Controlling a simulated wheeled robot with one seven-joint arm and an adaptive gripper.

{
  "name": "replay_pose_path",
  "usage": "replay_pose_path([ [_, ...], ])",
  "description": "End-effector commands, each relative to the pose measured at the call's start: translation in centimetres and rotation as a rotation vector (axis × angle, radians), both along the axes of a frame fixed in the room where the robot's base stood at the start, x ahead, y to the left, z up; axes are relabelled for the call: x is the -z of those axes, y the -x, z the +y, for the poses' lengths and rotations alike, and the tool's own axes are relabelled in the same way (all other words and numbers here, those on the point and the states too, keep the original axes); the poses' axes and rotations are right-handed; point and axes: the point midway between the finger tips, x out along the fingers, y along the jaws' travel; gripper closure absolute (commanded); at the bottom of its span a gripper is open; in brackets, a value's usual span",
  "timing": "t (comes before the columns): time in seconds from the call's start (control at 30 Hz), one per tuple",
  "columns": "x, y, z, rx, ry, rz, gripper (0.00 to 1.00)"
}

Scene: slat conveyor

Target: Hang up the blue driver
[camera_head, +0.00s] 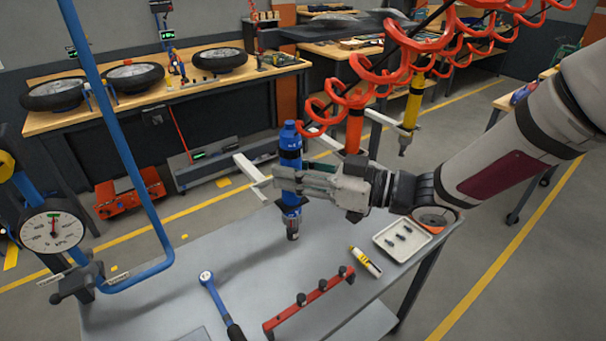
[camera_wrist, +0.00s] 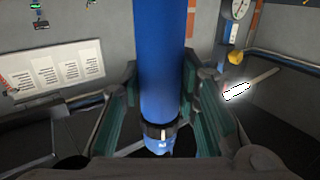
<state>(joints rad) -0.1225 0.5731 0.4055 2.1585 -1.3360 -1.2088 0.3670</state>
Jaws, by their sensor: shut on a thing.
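The blue driver (camera_head: 290,150) is upright, with a dark lower part and a narrow nose pointing down. My gripper (camera_head: 290,183) is shut around its middle, coming from the right. The driver appears held above the grey table; the gap under its nose is hard to judge. In the wrist view the blue body (camera_wrist: 163,60) stands between both fingers (camera_wrist: 162,112). A pale bracket arm (camera_head: 250,170) juts out just left of the driver. An orange driver (camera_head: 354,132) and a yellow driver (camera_head: 412,105) hang to the right. Whether a hose joins the blue driver is unclear.
Red coiled hoses (camera_head: 377,82) hang close above my arm. On the grey table (camera_head: 200,250) lie a torque wrench (camera_head: 218,302), a red rail (camera_head: 305,300), a yellow tube (camera_head: 365,262) and a parts tray (camera_head: 402,238). A blue pipe frame (camera_head: 112,130) with a gauge stands left.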

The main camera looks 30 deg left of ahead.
Motion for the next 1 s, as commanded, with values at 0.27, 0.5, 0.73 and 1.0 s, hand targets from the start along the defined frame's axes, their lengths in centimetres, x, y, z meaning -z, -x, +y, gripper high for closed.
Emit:
replay_pose_path([
  [0.27, 0.5, -1.3, 2.1, 0.0, -0.001, 0.0, 1.0],
  [0.5, 0.6, -2.2, 3.9, -0.001, -0.001, -0.001, 1.0],
  [0.73, 0.6, -3.0, 5.7, -0.002, -0.002, -0.001, 1.0],
  [1.0, 0.5, -3.8, 7.1, 0.0, -0.002, 0.0, 1.0],
])
